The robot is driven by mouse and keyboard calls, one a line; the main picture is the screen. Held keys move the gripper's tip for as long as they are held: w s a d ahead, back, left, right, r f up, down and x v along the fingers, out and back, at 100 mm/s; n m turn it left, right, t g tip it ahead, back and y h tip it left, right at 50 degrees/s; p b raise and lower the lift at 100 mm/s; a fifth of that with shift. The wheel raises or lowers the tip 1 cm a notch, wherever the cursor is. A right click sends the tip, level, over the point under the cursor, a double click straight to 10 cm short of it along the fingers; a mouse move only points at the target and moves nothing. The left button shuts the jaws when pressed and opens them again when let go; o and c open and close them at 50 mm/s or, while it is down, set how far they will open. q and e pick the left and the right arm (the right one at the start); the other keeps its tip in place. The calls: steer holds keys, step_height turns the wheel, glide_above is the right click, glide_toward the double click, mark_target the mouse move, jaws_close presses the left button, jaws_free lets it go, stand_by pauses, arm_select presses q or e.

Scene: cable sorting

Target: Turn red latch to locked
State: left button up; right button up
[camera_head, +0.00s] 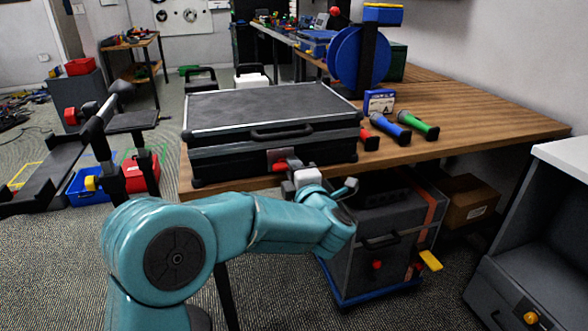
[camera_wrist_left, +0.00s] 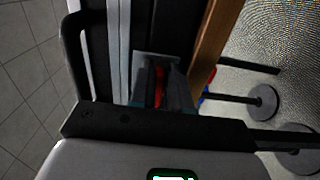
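A closed black case (camera_head: 262,105) lies on the wooden table, with its handle and latch side facing me. The red latch (camera_head: 280,167) is on the case's front face, below and beside the handle, on a pale plate. My left gripper (camera_head: 288,168) is right at the latch, its arm coming in from below. In the left wrist view the red latch (camera_wrist_left: 159,84) shows as a narrow strip between the two fingers (camera_wrist_left: 160,95). Whether the fingers press on it cannot be told. The latch's exact angle is partly hidden. My right gripper is out of view.
Red, blue and green-handled tools (camera_head: 390,127) lie right of the case, near a small blue-and-white box (camera_head: 379,102) and a blue cable reel (camera_head: 357,60). A dark wheeled cabinet (camera_head: 385,245) stands below the table edge, close to my left arm.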

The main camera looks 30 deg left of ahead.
arm_select(q)
steer(key=o, duration=0.4)
steer(key=p+v, duration=0.1)
steer(key=v, duration=1.5)
steer(key=shift+s+d, duration=0.1)
steer(key=shift+s, duration=0.1)
